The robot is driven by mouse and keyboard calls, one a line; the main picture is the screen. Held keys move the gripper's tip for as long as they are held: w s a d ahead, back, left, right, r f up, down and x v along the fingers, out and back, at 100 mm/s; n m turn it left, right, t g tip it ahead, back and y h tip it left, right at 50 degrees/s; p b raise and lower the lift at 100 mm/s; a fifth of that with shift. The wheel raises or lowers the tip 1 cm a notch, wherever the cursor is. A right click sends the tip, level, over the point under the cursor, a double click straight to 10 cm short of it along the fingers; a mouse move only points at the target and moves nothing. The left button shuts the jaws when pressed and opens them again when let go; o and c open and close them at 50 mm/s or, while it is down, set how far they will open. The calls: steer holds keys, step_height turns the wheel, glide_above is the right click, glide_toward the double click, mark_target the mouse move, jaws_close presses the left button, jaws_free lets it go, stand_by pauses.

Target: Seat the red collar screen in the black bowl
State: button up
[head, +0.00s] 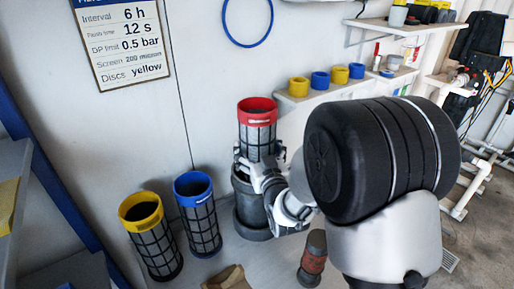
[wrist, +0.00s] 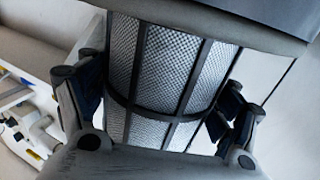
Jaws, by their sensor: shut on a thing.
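The red collar screen (head: 257,112) stands about upright, its red collar on top and dark mesh body below. My gripper (head: 258,172) is shut around its mesh body from the right. In the wrist view the mesh (wrist: 165,75) fills the space between my two fingers. The black bowl (head: 250,208) is directly below the screen on the pale bench. The screen's lower end is hidden by my gripper and the bowl's upper part, so I cannot tell how deep it sits. In the wrist view the red collar is out of sight.
A yellow collar screen (head: 150,235) and a blue collar screen (head: 197,215) stand to the left. A small red-banded dark cylinder (head: 312,258) stands front right, and a brown piece (head: 227,279) lies in front. A wall shelf (head: 345,88) holds yellow and blue rings behind my arm.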

mark_target(257, 127)
steer(key=shift+f, duration=2.15)
steer(key=shift+r, duration=0.15)
steer(key=shift+r+p, duration=2.6)
steer(key=shift+r, duration=2.9)
steer(key=shift+b, duration=1.3)
